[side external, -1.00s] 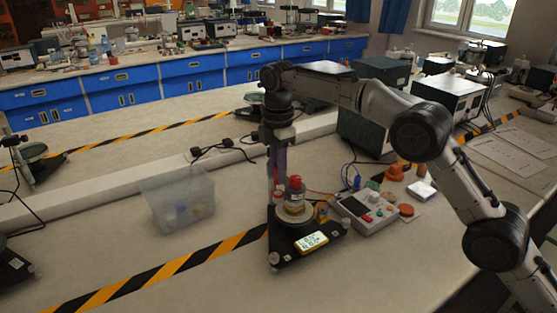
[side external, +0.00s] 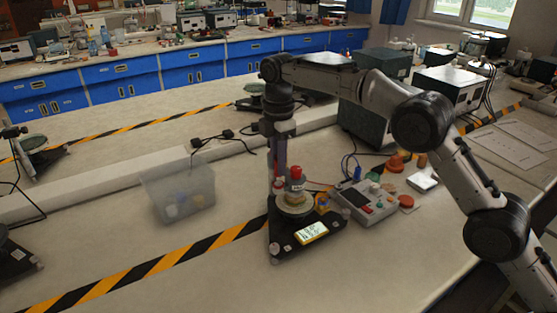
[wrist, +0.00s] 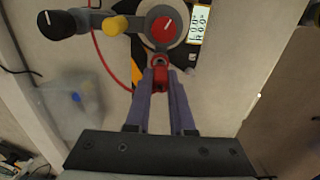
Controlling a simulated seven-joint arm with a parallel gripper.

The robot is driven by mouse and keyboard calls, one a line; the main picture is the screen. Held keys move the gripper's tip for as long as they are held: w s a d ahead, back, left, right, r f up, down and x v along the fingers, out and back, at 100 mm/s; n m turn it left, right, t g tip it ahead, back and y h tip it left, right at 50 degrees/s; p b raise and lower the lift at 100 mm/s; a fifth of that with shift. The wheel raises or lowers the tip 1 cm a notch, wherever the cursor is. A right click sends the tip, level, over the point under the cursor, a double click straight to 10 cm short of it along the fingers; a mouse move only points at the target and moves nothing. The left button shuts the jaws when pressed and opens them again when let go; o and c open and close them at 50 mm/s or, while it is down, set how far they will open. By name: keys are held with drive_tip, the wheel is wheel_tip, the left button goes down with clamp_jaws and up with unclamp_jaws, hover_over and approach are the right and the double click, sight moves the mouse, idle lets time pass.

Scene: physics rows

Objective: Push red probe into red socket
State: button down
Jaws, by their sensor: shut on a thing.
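In the wrist view my gripper (wrist: 160,76) is shut on the red probe (wrist: 160,79), held between its two bluish-purple fingers. The probe's far end is at a small ring-like fitting (wrist: 159,61), just below a red knob (wrist: 165,28). I cannot tell whether this ring is the red socket, or whether the probe is inside or only touching it. In the side view my gripper (side external: 279,188) points down beside the round dial (side external: 294,207) of a black three-cornered instrument. The probe is mostly hidden there.
A yellow knob (wrist: 116,25) and a black knob (wrist: 48,20) sit left of the red one. A lit display (side external: 312,232) is on the instrument's front. A grey control box (side external: 362,203) stands close right, and a clear bin (side external: 182,197) left.

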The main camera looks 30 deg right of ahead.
drive_tip(key=shift+f, duration=1.3)
idle(1.6)
drive_tip(key=c, duration=0.7)
unclamp_jaws()
drive_tip(key=shift+o, duration=1.2)
drive_tip(key=shift+r, duration=3.7)
